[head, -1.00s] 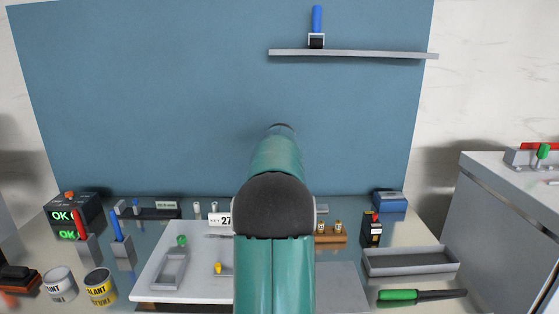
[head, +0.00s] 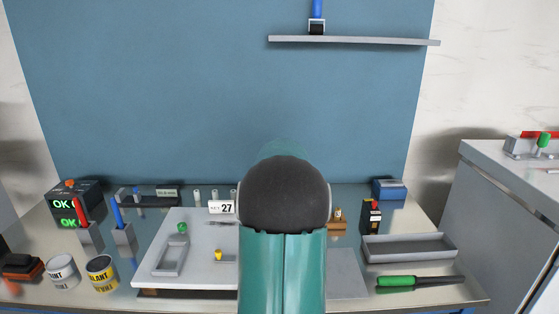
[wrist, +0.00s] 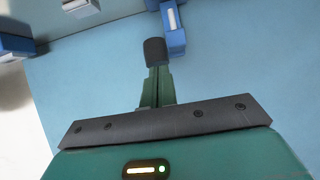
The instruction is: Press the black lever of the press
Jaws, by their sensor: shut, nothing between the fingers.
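No press with a black lever can be made out with certainty in either view. My gripper (wrist: 155,52) shows in the wrist view with its green fingers together, dark at the tip, and empty. Its tip is beside a blue part with a pale inset (wrist: 173,28) in the picture; I cannot tell whether they touch. In the head view my own arm fills the middle and hides my gripper and part of the bench behind it.
A shelf (head: 380,41) on the blue panel bears a blue-handled item (head: 317,26). The bench holds a white board (head: 205,270), a grey tray (head: 408,247), a green-handled tool (head: 398,282), a black-and-red device (head: 371,216) and cans (head: 102,273). A grey cabinet (head: 490,215) stands right.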

